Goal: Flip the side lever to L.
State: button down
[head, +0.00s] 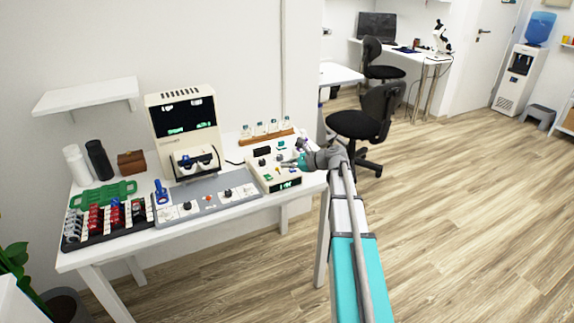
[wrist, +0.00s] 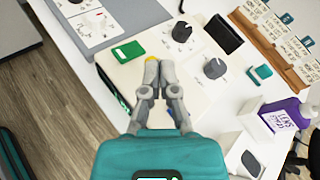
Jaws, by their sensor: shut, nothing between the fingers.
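A cream control box (head: 272,172) with dark knobs and a lit green display on its front stands at the right end of the white table. It also shows in the wrist view (wrist: 190,85), with dark round knobs (wrist: 214,69), a green part (wrist: 127,51) and a yellow button (wrist: 152,57). My gripper (head: 290,163) is over this box. In the wrist view my gripper (wrist: 151,68) is shut and empty, its tips just by the yellow button; I cannot tell whether they touch it. I cannot make out a side lever or an L mark for certain.
A grey panel with knobs (head: 208,198) lies left of the box. A cream instrument (head: 182,101) stands behind it. A wooden rack with bottles (head: 266,137) is behind the box. A purple bottle (wrist: 284,117) stands to the right in the wrist view.

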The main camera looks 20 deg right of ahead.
jog(key=shift+r, duration=0.1)
dwell(0.4)
jog(key=shift+s+d+r+p, duration=0.3)
jog(key=shift+s+p, duration=0.05)
jog(key=a+r+p+v, duration=0.1)
jog(key=p+v, duration=0.5)
jog(key=v, duration=0.6)
jog(key=shift+s+d+r, duration=0.25)
jog(key=shift+s+r, duration=0.05)
jog(key=shift+r, duration=0.15)
